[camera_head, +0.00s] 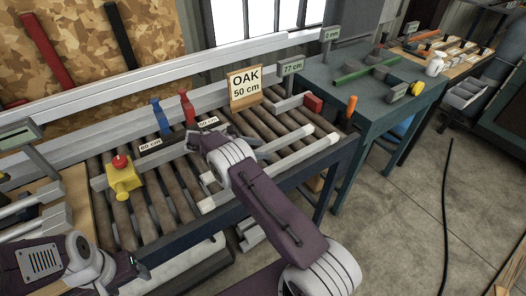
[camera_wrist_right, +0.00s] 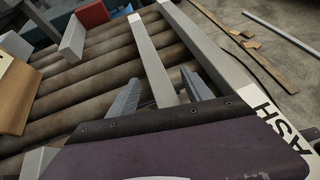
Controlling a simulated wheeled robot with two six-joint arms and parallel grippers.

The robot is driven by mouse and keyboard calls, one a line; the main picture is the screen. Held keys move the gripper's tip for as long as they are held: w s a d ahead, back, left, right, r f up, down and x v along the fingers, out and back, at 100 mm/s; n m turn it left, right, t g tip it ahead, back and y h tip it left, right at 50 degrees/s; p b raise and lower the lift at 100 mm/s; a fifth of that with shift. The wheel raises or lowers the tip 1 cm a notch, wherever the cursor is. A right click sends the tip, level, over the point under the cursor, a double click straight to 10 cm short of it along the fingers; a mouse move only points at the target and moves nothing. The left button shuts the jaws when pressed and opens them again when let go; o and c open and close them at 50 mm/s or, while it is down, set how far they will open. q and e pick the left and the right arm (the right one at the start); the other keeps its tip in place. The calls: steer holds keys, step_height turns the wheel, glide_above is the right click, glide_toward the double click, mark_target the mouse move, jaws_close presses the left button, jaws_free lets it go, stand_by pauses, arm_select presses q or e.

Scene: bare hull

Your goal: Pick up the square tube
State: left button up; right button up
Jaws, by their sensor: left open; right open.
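Two long pale square bars lie side by side across the roller conveyor. The inner bar (camera_head: 285,143) also shows in the right wrist view (camera_wrist_right: 150,58); the outer bar (camera_head: 290,162) shows there too (camera_wrist_right: 207,47). I cannot tell from their ends which is a hollow square tube. My right gripper (camera_head: 238,134) is over the rollers, open; in the right wrist view (camera_wrist_right: 160,95) its fingers stand on either side of the inner bar, with no clear contact. My left gripper (camera_head: 133,267) is low at the left, away from the bars, its fingers hardly visible.
The roller conveyor (camera_head: 145,205) carries an OAK 50 cm sign (camera_head: 245,86), a red stop block (camera_head: 313,103), blue (camera_head: 160,117) and red (camera_head: 187,108) clamps and a yellow box with a red button (camera_head: 122,178). A green table (camera_head: 350,100) adjoins right.

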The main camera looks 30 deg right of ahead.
mark_target(260, 150)
jaws_close()
stand_by(0.4)
step_height(260, 150, up, 5)
steer(key=shift+s+f, duration=0.1)
steer(key=shift+f, duration=0.1)
steer(key=s+r, duration=0.6)
steer(key=s, duration=0.5)
steer(key=shift+s+d+r, duration=0.2)
steer(key=shift+s+d, duration=0.05)
